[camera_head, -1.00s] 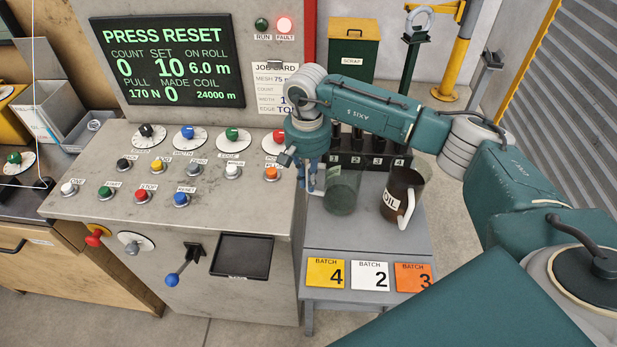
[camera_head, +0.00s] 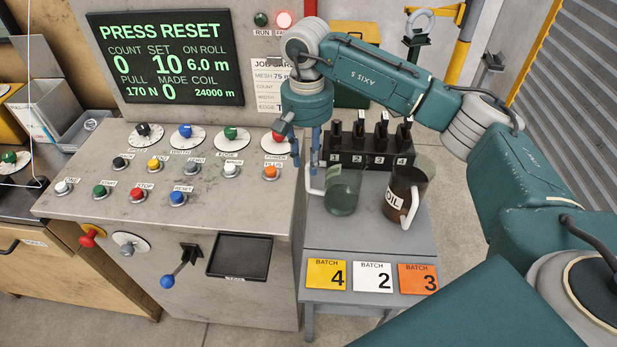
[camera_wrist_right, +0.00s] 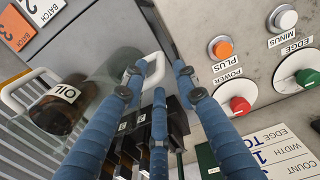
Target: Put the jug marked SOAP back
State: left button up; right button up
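A clear, greenish jug (camera_head: 343,190) stands upright on the grey side table (camera_head: 345,240), with its white handle towards the left. No SOAP mark shows on its visible side. In the right wrist view the clear jug (camera_wrist_right: 108,68) and its handle lie just beyond the fingertips. My right gripper (camera_head: 305,160) is above and beside that handle, its blue fingers apart and empty; the wrist view also shows the open fingers (camera_wrist_right: 158,72). A dark jug labelled OIL (camera_head: 403,195) stands to the right of the clear one. My left gripper is out of view.
A black rack (camera_head: 345,152) with several numbered black handles stands behind the jugs. Batch cards, yellow 4 (camera_head: 327,273), white 2 (camera_head: 372,276) and orange 3 (camera_head: 417,279), lie at the front. The control console (camera_head: 215,240) with knobs and buttons is close on the left.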

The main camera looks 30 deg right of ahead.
jog(key=shift+r+b, duration=0.6)
jog(key=shift+r, duration=1.95)
jog(key=shift+r, duration=0.1)
